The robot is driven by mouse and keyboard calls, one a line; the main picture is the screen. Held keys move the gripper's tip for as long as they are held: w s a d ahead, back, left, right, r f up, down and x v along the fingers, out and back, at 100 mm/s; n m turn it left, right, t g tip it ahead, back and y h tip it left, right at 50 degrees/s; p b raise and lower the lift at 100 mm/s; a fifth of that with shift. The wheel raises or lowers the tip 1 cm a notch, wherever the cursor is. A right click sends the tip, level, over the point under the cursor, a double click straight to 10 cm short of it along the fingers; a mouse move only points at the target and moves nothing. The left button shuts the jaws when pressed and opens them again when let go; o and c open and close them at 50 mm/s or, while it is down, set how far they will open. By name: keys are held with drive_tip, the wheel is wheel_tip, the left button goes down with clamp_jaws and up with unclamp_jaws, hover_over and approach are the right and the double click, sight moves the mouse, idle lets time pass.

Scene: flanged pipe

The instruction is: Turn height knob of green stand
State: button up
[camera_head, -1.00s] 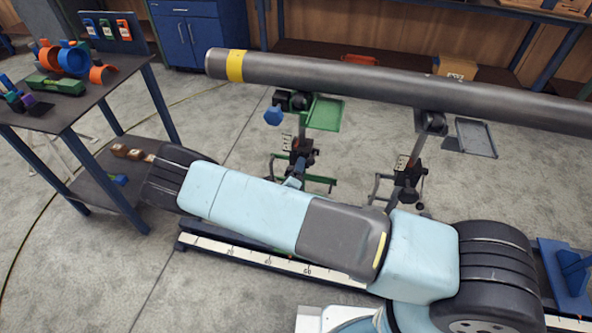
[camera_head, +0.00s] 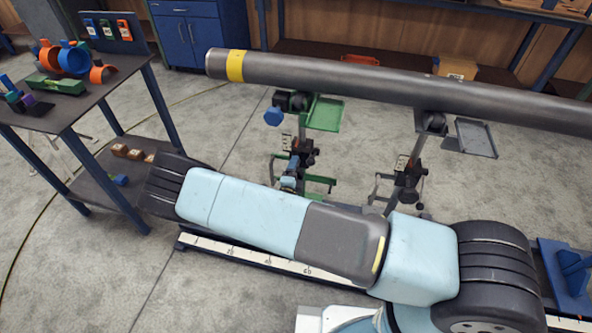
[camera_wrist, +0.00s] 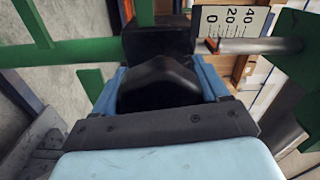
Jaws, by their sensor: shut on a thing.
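The green stand (camera_head: 319,180) stands on the floor under the left part of the pipe, its lower part partly hidden by my arm. In the wrist view its green bars (camera_wrist: 62,54) cross the upper left. A black knob (camera_wrist: 160,86) sits between the blue fingers of my gripper (camera_wrist: 160,78), which is shut on it. A dark block (camera_wrist: 158,42) is just beyond the knob. A white scale (camera_wrist: 232,21) marked 0, 20, 40 is beside it. In the head view the gripper is small and mostly hidden behind my arm, low at the stand.
A long grey pipe (camera_head: 330,76) with a yellow band runs above. A second, grey stand (camera_head: 408,178) supports it to the right. A work table (camera_head: 100,88) with coloured parts stands at the left. A rail with a white scale (camera_head: 250,257) lies in front. Open floor shows between.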

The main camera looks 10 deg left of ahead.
drive_tip(key=shift+s+a+f, duration=0.1)
drive_tip(key=shift+a+f, duration=0.05)
drive_tip(key=o, duration=0.8)
drive_tip(key=shift+o, duration=1.1)
drive_tip(key=s+a, duration=0.1)
drive_tip(key=s, duration=1.2)
drive_tip(key=shift+s+a, duration=0.3)
drive_tip(key=shift+a, duration=0.1)
